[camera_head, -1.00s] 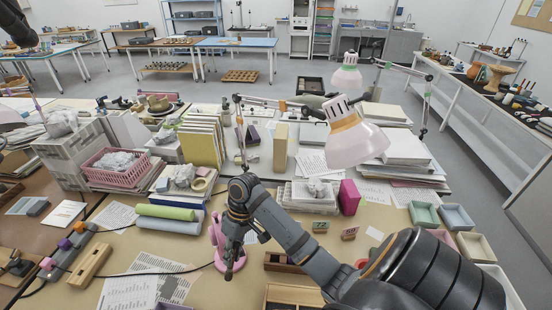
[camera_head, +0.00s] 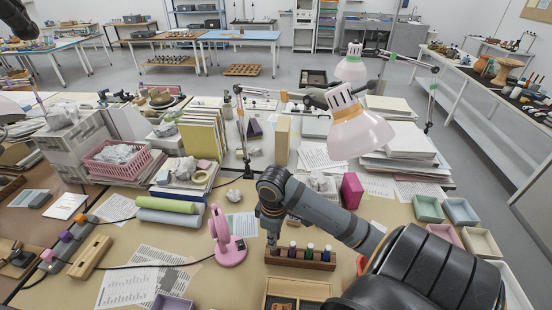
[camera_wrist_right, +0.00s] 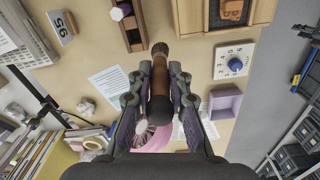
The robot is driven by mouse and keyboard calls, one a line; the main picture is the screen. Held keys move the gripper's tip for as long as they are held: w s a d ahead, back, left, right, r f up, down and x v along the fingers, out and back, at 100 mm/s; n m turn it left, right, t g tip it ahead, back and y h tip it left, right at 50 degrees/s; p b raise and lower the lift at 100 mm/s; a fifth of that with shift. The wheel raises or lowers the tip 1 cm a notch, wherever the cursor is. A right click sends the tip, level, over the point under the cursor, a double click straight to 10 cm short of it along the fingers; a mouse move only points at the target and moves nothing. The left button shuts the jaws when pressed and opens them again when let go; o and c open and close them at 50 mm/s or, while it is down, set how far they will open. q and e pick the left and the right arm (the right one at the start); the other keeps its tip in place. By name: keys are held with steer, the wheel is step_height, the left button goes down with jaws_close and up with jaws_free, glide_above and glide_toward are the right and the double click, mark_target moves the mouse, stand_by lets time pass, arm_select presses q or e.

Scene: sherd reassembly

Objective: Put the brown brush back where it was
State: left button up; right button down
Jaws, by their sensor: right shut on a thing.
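My right gripper (camera_head: 272,238) points down above the left end of a low wooden rack (camera_head: 300,262). In the right wrist view it is shut on the brown brush (camera_wrist_right: 160,85), whose dark bristle tip points away from the wrist, just beside the rack's end (camera_wrist_right: 134,35). The brush is hard to make out in the head view. Whether the brush touches the rack cannot be told. Of my left arm only a dark part shows at the top left; its jaws do not show.
A wooden tray (camera_head: 295,291) lies in front of the rack. A magenta box (camera_head: 351,193) and a white-pink lamp (camera_head: 357,135) stand behind. Rolled mats (camera_head: 168,212) lie to the left.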

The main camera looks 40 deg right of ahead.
steer(key=w+d+f+p, duration=0.1)
steer(key=w+d+f, duration=0.3)
steer(key=f, duration=0.5)
steer(key=shift+d+f+p, duration=0.2)
steer(key=shift+d+p, duration=0.1)
steer(key=shift+p, duration=0.05)
steer(key=shift+w, duration=0.1)
steer(key=shift+f, duration=0.55)
steer(key=c, duration=1.3)
jaws_free()
